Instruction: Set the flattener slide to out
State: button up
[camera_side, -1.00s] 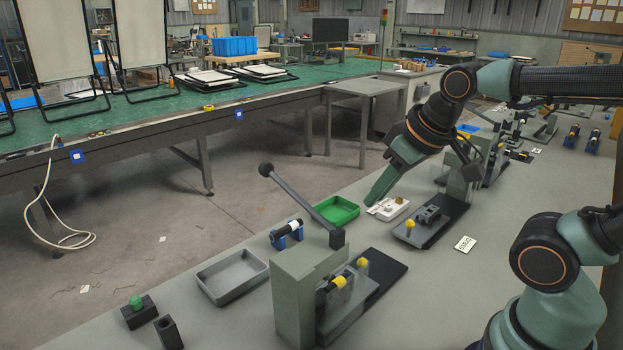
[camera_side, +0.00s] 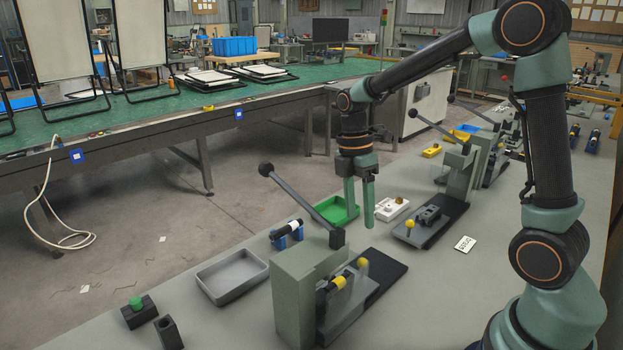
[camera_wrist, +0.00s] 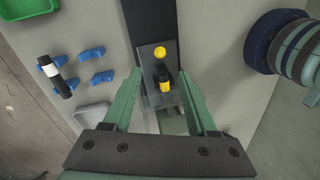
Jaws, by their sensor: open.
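The nearest lever press, a grey-green block (camera_side: 295,305) with a long dark lever, seems to be the flattener. A dark rail (camera_side: 388,272) runs from its side, also visible in the wrist view (camera_wrist: 150,18). On the rail sits a grey slide plate (camera_wrist: 148,72) with a yellow ball knob (camera_wrist: 160,52), seen also in the side view (camera_side: 362,262). Close to the block is a yellow-tipped black piece (camera_side: 338,282). My gripper (camera_side: 359,207) is open, empty, pointing down above the rail. In the wrist view its fingers (camera_wrist: 160,78) stand either side of the slide, apparently above it.
The lever's black ball (camera_side: 266,169) rises at the left. A black cylinder (camera_side: 286,228) rests on blue holders beside a grey tray (camera_side: 232,276). A green tray (camera_side: 337,209) and a second fixture with a yellow knob (camera_side: 412,238) stand behind.

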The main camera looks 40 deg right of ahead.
jog(key=shift+n, duration=0.3)
jog(key=f, duration=0.4)
jog(key=s+f, duration=0.1)
jog(key=f, duration=0.3)
jog(key=s+f, duration=0.1)
jog(key=f, duration=0.3)
jog(key=shift+s+a+f, duration=0.1)
jog(key=shift+a+f, duration=0.05)
jog(key=shift+a, duration=0.05)
grip_shut()
dwell(0.8)
